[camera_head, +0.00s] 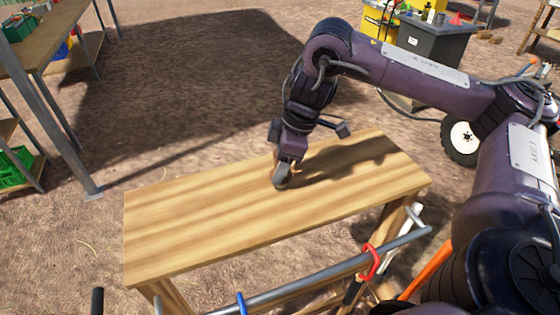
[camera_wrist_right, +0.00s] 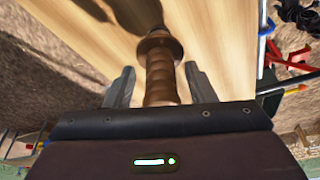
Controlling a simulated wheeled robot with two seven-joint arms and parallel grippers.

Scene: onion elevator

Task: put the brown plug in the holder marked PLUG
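The brown plug (camera_wrist_right: 160,65) shows in the right wrist view as a turned, ribbed piece over the wooden bench top. My right gripper (camera_wrist_right: 160,84) is open, with one finger on each side of the plug and a visible gap to each. In the head view my right gripper (camera_head: 282,180) points down at the middle of the bench and mostly hides the plug. I cannot tell whether the plug touches the palm. My left gripper is not in view. No holder marked PLUG can be made out.
The wooden bench top (camera_head: 200,220) is otherwise bare. A metal rail (camera_head: 320,277) with a red hook (camera_head: 370,262) and a blue hook (camera_head: 241,304) runs along its front. Shelving (camera_head: 62,100) stands at left, a dark grey bin (camera_head: 435,45) at the back.

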